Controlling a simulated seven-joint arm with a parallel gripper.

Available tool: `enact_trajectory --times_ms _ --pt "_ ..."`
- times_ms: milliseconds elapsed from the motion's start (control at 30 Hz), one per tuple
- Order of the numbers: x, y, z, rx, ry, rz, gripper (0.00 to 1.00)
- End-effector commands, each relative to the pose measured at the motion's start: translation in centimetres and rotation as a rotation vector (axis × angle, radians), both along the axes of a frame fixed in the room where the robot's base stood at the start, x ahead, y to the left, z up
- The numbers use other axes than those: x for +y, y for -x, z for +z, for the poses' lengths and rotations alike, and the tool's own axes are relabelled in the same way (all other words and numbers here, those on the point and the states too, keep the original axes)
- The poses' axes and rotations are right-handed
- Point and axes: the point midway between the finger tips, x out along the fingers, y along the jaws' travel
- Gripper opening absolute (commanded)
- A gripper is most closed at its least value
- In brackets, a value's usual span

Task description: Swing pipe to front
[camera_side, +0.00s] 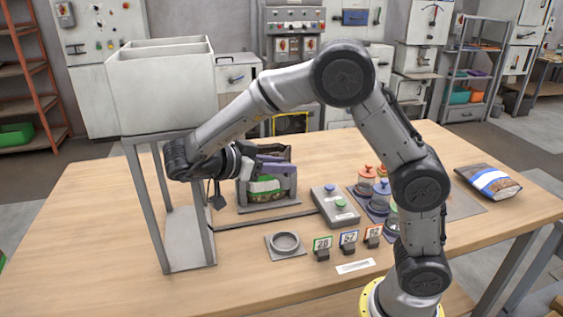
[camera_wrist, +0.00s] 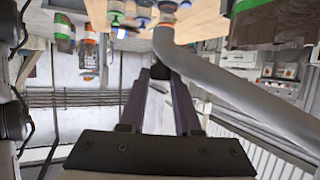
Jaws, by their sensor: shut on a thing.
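The grey pipe (camera_wrist: 225,82) shows in the wrist view as a thick bent tube. It runs from the top middle down to the lower right. In the side view I cannot pick it out clearly behind my arm. My gripper (camera_wrist: 160,76) has purple fingers, closed at the pipe's near bend on a small dark part that looks like its handle. The fingertips partly hide this grip. In the side view my gripper (camera_side: 276,165) points right, just right of the white hopper (camera_side: 165,95) and above the bag with a green band (camera_side: 265,187) in its holder.
The hopper stands on a grey frame (camera_side: 160,210). A filled bag (camera_side: 489,182) lies far right. The table's front left is clear.

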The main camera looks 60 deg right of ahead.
Motion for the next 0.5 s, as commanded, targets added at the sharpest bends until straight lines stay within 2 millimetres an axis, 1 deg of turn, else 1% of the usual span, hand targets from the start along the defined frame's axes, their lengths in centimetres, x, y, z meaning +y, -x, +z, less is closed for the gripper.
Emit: enact_trajectory --times_ms 367,400,467,500 --pt "0.32 0.08 0.14 -0.002 -0.004 -0.005 0.00" --pt "0.34 0.09 0.15 -0.002 -0.004 -0.005 0.35" --pt "0.33 0.08 0.13 -0.002 -0.005 -0.005 0.44" --pt "0.30 0.07 0.13 -0.002 -0.004 -0.005 0.44"
